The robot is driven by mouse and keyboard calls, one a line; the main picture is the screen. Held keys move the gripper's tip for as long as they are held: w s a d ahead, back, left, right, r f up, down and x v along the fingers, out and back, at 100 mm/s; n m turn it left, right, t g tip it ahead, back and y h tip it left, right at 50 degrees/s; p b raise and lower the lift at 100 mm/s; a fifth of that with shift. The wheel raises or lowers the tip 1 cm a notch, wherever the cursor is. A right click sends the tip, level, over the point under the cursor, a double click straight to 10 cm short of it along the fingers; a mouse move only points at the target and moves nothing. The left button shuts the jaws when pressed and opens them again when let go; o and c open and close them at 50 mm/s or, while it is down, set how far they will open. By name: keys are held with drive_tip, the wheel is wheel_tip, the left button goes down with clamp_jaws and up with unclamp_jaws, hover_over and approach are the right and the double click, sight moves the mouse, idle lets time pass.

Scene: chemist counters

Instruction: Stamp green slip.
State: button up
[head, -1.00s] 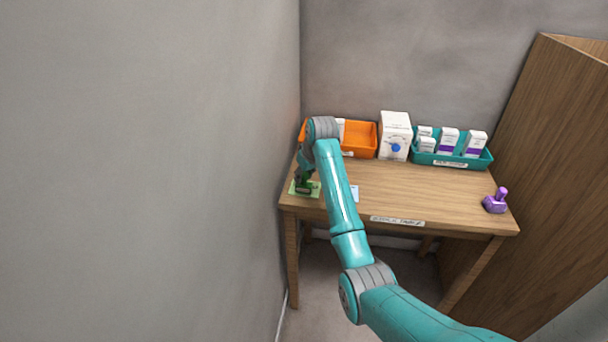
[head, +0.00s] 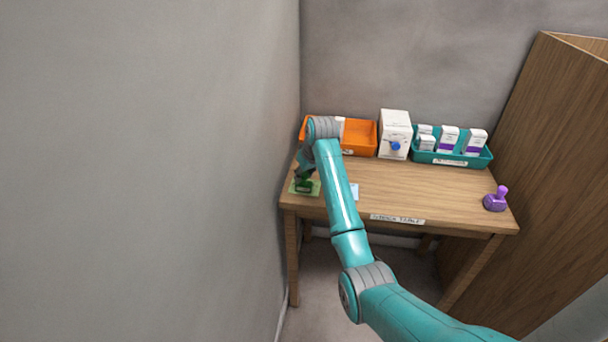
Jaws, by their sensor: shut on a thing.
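The green slip (head: 312,190) lies flat at the left front corner of the wooden table (head: 420,195). My gripper (head: 304,181) is over the slip, pointing down. It is shut on a dark green stamp (head: 304,185), which is small and partly hidden by the fingers. The stamp's base is at or just above the slip; I cannot tell whether they touch. Any mark on the slip is hidden or too small to see.
A purple stamp (head: 495,200) stands at the right front. An orange bin (head: 361,138), a white box (head: 395,135) and a teal bin (head: 452,161) with several cartons line the back. A grey wall (head: 200,170) is close on the left.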

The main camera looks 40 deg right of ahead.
drive_tip(key=shift+r, duration=3.45)
